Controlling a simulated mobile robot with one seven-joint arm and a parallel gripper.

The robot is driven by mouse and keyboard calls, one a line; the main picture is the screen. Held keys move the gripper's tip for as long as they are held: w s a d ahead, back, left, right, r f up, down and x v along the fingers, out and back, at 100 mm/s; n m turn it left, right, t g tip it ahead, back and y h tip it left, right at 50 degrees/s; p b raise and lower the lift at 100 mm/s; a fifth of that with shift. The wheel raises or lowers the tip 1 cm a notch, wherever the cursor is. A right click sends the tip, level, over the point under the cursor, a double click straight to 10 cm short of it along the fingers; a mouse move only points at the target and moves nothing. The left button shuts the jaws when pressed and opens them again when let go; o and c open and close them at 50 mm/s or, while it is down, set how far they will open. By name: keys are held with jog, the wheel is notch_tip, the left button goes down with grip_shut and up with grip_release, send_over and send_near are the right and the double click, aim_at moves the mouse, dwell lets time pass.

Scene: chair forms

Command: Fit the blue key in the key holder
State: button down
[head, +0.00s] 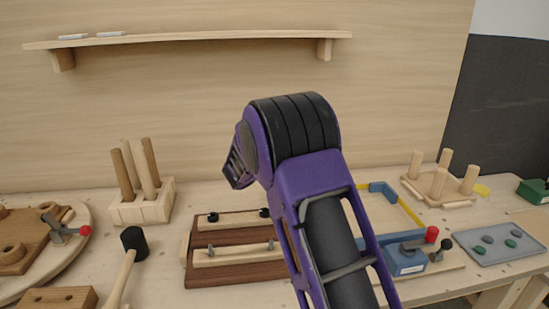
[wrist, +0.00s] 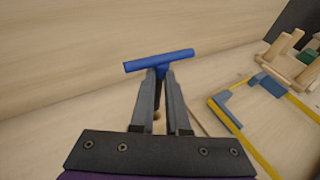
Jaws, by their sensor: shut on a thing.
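The blue key (wrist: 158,61) shows in the wrist view as a blue bar lying across my fingertips, slightly tilted, its right end higher. My gripper (wrist: 160,76) is shut on it, with a dark stem between the fingers. The key is clear of the bench, with the pale wooden wall behind. In the head view my purple arm stands in the middle and the key is hidden. I cannot tell for sure which fixture is the key holder.
On the bench are a dark brown board with pale rails (head: 235,275), a peg block (head: 143,205), a black-headed mallet (head: 131,240) and a blue clamp (head: 405,260). A yellow-edged frame (wrist: 245,135) lies right of my gripper. A shelf (head: 190,39) hangs above.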

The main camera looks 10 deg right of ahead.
jog(key=shift+f+b, duration=0.1)
jog(key=shift+b, duration=0.2)
jog(key=f+b, duration=0.1)
jog(key=b, duration=0.2)
jog(key=shift+n+y+b, duration=0.3)
jog(key=shift+r, duration=0.1)
jog(key=shift+f+b, duration=2.05)
jog(key=shift+f, duration=0.65)
jog(key=shift+f, duration=0.3)
jog(key=c, duration=0.8)
grip_release()
jog(key=shift+c, duration=0.2)
